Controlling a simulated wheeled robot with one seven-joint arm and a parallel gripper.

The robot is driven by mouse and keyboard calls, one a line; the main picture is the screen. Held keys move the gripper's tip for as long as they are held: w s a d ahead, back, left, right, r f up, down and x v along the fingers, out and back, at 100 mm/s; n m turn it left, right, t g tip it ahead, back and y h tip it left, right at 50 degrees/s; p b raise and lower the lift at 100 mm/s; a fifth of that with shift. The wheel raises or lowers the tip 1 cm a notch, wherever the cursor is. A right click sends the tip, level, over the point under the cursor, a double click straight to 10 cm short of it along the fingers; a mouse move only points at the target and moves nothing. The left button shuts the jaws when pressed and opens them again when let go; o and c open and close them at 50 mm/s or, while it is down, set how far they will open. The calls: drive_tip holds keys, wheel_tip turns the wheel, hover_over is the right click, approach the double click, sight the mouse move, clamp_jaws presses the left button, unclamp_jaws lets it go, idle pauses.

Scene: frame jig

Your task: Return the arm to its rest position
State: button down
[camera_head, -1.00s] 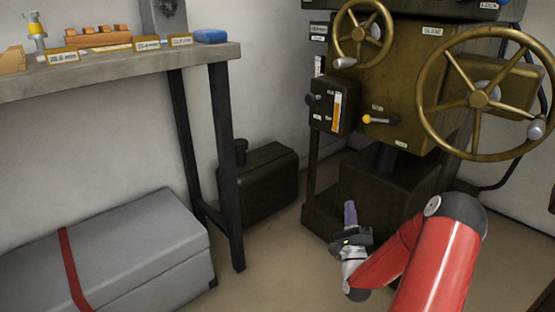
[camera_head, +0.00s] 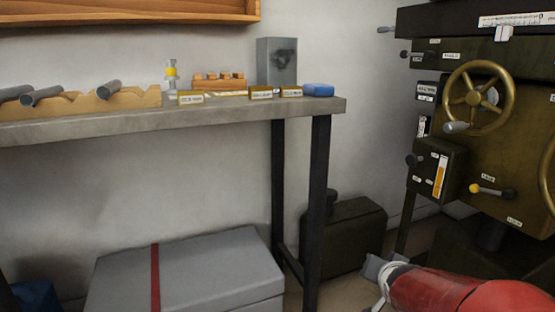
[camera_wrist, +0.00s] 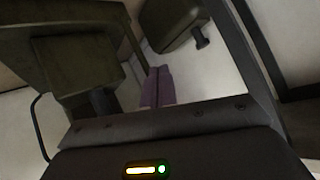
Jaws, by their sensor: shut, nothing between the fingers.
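My red arm (camera_head: 440,291) enters at the lower right of the head view, low in front of the dark green machine. The fingers point out over the pale floor, between the machine's dark base and a dark box.
A workbench (camera_head: 200,121) with wooden racks and a blue block (camera_head: 318,90) stands at the left. A grey case (camera_head: 205,270) with a red strap lies beneath it. A dark canister (camera_head: 345,235) stands by the wall. The machine (camera_head: 490,160) with handwheels fills the right.

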drive_tip(key=s+a+r+n+g+y+p, duration=0.1)
drive_tip(key=s+a+n+g, duration=0.25)
drive_tip(key=s, duration=0.75)
drive_tip(key=s+a+r+n+g+y, duration=0.1)
drive_tip(key=s+a+r+n+g, duration=0.3)
drive_tip(key=s, duration=0.7)
wheel_tip(320, 180, up, 10)
drive_tip(key=m+t+p, duration=0.1)
drive_tip(key=t+p, duration=0.1)
drive_tip(key=p, duration=1)
drive_tip(key=shift+w+a+r, duration=0.15)
drive_tip(key=shift+w+a, duration=0.05)
drive_tip(key=shift+a, duration=0.05)
drive_tip(key=shift+m, duration=0.25)
drive_tip(key=shift+d, duration=0.1)
